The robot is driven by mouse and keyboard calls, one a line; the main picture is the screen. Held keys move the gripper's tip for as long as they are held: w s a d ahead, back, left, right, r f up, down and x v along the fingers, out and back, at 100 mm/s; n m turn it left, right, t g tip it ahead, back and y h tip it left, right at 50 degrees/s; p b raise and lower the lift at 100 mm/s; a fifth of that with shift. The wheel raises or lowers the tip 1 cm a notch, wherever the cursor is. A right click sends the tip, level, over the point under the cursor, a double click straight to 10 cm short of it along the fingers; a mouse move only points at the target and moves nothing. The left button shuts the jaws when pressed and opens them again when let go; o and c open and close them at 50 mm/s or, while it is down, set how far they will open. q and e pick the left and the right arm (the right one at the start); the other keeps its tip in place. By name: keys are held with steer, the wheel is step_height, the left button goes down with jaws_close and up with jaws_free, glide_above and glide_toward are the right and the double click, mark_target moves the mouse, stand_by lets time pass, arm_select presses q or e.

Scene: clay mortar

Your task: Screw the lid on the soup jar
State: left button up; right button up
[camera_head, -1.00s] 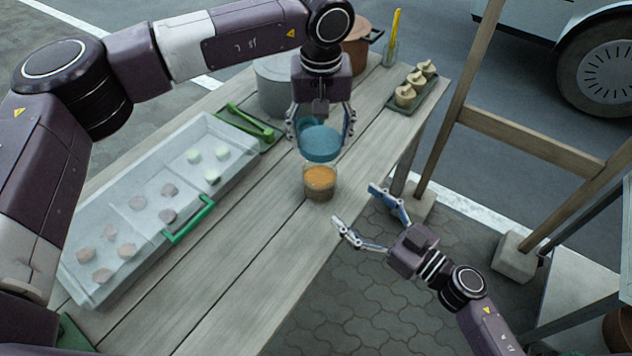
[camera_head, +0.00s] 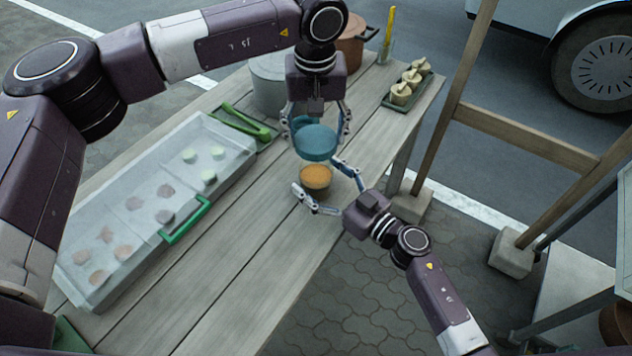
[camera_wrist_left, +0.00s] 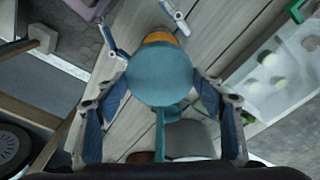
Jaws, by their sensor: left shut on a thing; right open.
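The soup jar (camera_head: 315,179), with orange-brown soup inside, stands upright near the table's right edge. My left gripper (camera_head: 317,132) is shut on the round blue-teal lid (camera_head: 315,143) and holds it above and slightly behind the jar, apart from it. The left wrist view shows the lid (camera_wrist_left: 160,72) between my finger pads, covering most of the jar; an orange edge of the jar's soup (camera_wrist_left: 158,38) shows past it. My right gripper (camera_head: 325,184) is open, with one finger on each side of the jar. I cannot tell whether the fingers touch it.
A clear partitioned container (camera_head: 110,188) with food pieces and green clips (camera_head: 187,220) lies on the left. A grey pot (camera_head: 268,85), a brown pot (camera_head: 350,48) and a tray (camera_head: 408,92) of small objects stand behind. The front tabletop is clear. A wooden frame (camera_head: 530,140) stands at right.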

steer(key=shift+w+a, duration=0.3)
steer(key=shift+a, duration=0.05)
steer(key=c, duration=1.8)
arm_select(q)
steer(key=shift+f, duration=2.45)
